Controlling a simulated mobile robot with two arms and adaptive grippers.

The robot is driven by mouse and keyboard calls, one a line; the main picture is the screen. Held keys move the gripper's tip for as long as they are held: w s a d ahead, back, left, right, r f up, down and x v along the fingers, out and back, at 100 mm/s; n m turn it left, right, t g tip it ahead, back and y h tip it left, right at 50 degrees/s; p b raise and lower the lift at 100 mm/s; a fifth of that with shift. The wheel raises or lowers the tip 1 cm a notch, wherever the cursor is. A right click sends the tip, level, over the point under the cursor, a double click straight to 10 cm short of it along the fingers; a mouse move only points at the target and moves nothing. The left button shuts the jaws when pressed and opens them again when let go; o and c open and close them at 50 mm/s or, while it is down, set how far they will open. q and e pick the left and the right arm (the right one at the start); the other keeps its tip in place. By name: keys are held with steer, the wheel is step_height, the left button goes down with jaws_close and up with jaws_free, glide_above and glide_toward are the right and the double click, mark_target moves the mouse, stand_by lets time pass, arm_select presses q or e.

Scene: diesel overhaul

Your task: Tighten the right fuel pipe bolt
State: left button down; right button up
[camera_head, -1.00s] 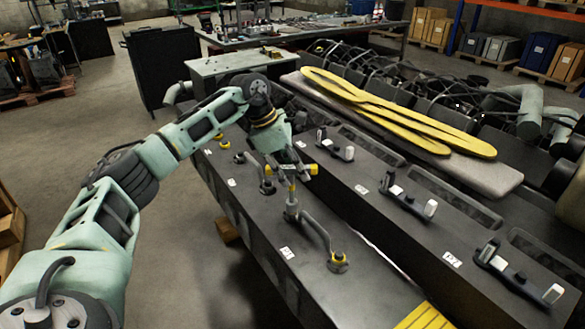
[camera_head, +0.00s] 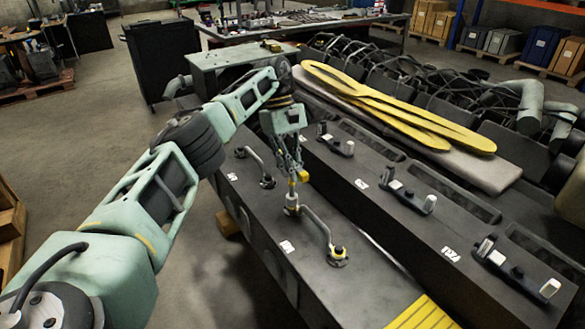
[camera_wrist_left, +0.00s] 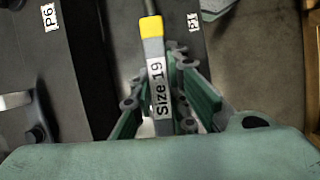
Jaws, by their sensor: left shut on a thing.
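My left gripper (camera_head: 294,166) is shut on a grey tool with a yellow band and a "Size 19" label; the tool also shows in the left wrist view (camera_wrist_left: 157,70). In the head view the gripper points down just above the far end of a grey bent fuel pipe (camera_head: 315,226). The yellow part of the tool shows beside the fingers. I cannot tell whether the tool touches the bolt there. The pipe's near end has a yellow-topped bolt (camera_head: 338,252) on the dark engine block (camera_head: 300,262). My right gripper is not in view.
A second bent pipe (camera_head: 258,168) stands farther left on the block. Black and white fittings (camera_head: 407,197) line the parallel block on the right. Long yellow tools (camera_head: 400,105) lie on a grey pad behind. A yellow striped piece (camera_head: 420,315) lies at the front.

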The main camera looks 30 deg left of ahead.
arm_select(q)
steer(key=shift+m+g, duration=0.4)
steer(key=shift+m, duration=0.9)
steer(key=shift+r, duration=0.1)
steer(key=shift+r+p, duration=0.6)
steer(key=shift+r, duration=0.15)
steer(key=shift+n, duration=0.4)
